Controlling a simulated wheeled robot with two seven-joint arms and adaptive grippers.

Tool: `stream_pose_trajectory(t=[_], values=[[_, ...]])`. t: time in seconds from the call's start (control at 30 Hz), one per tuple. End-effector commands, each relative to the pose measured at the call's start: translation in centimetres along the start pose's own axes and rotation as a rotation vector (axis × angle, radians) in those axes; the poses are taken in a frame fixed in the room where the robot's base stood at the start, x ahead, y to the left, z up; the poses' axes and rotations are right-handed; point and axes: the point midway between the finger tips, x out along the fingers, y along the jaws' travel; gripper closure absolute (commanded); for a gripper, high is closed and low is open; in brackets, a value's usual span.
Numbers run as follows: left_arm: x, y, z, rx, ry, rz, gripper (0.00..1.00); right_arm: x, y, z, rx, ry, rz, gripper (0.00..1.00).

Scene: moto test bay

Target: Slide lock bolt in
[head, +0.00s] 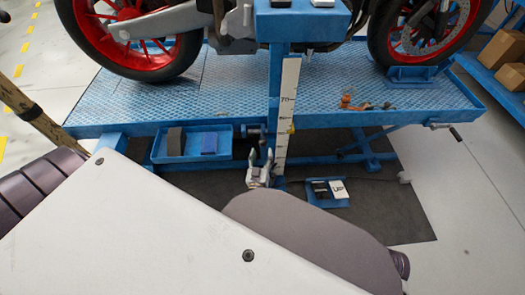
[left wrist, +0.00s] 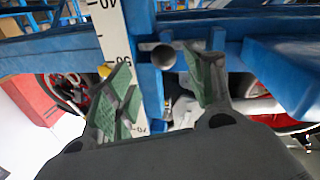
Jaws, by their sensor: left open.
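The lock bolt (left wrist: 163,57) shows in the left wrist view as a round dark metal end pointing at the camera, beside the blue post (left wrist: 150,90). In the head view the bolt area (head: 254,131) is small, at the lift's front edge left of the scale; how far the bolt is in cannot be told. My left gripper (head: 260,160) is just below it in the head view. In the left wrist view its green-padded fingers (left wrist: 160,84) are open and empty, one on each side of the bolt end. My right gripper is not in view.
A white scale (head: 287,105) runs up the post. A motorcycle with red wheels (head: 130,32) stands on the blue lift platform (head: 230,92). A blue tray (head: 157,157) with blocks hangs left. A foot pedal marked UP (head: 338,188) lies on the dark mat (head: 390,190).

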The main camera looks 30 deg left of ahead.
Motion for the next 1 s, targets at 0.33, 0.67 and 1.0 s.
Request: stream_pose_trajectory(t=[0.33, 0.67, 1.0], values=[[-3.6, 0.1, 0.1, 0.0, -0.002, 0.001, 0.46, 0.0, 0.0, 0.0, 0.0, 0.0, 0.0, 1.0], [-4.8, 0.1, 0.0, 0.0, 0.0, 0.001, 0.46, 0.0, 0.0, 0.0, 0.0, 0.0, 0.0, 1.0], [-4.8, 0.1, 0.0, -0.001, 0.0, 0.002, 0.46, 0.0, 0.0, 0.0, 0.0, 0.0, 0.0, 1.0]])
